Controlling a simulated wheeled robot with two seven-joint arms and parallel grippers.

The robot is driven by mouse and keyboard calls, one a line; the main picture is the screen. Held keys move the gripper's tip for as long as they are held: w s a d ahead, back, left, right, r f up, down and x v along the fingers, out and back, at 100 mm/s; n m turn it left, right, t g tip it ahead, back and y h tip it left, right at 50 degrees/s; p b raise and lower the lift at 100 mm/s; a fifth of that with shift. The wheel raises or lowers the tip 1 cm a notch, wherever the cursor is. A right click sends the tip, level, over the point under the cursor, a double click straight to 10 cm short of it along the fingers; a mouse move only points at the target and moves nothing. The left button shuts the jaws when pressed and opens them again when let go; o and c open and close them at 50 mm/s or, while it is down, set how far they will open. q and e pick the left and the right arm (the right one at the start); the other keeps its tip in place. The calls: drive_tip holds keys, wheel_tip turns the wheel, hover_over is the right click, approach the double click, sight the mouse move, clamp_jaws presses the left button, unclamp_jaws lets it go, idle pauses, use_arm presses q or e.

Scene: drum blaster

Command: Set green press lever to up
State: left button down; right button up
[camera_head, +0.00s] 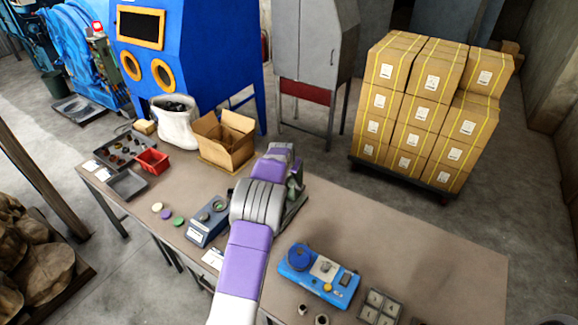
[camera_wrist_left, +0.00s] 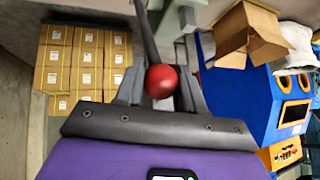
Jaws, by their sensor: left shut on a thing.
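The green press (camera_head: 298,185) stands on the workbench, mostly hidden behind my left arm in the head view. In the left wrist view its lever (camera_wrist_left: 147,35) is a dark bar ending in a red ball knob (camera_wrist_left: 162,81). Part of the pale green press body (camera_wrist_left: 180,22) shows behind the lever. My left gripper (camera_wrist_left: 160,90) is shut on the lever at the red knob, which sits between its two fingers. In the head view the gripper's fingertips and the knob are hidden by my purple and grey arm. My right gripper is in neither view.
An open cardboard box (camera_head: 224,138) stands left of the press. A blue-grey device (camera_head: 208,221) sits left of my arm, and a blue machine (camera_head: 318,276) sits to its right. The workbench (camera_head: 440,265) is bare at right. Stacked cartons (camera_head: 420,110) stand behind.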

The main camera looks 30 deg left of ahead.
use_arm(q)
drive_tip(key=shift+w+r, duration=0.3)
drive_tip(key=shift+w, duration=0.1)
drive_tip(key=shift+r, duration=0.1)
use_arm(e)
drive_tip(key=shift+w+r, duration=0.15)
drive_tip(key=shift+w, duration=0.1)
use_arm(q)
drive_tip(key=shift+r, duration=0.1)
drive_tip(key=c, duration=1.1)
unclamp_jaws()
drive_tip(key=o, duration=0.4)
drive_tip(key=shift+w+f, duration=0.15)
drive_tip(key=shift+f, duration=0.05)
drive_tip(key=shift+c, duration=0.2)
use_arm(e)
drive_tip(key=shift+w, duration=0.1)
use_arm(q)
drive_tip(key=b+v, duration=0.1)
drive_tip(key=v, duration=0.6)
drive_tip(key=shift+r, duration=0.3)
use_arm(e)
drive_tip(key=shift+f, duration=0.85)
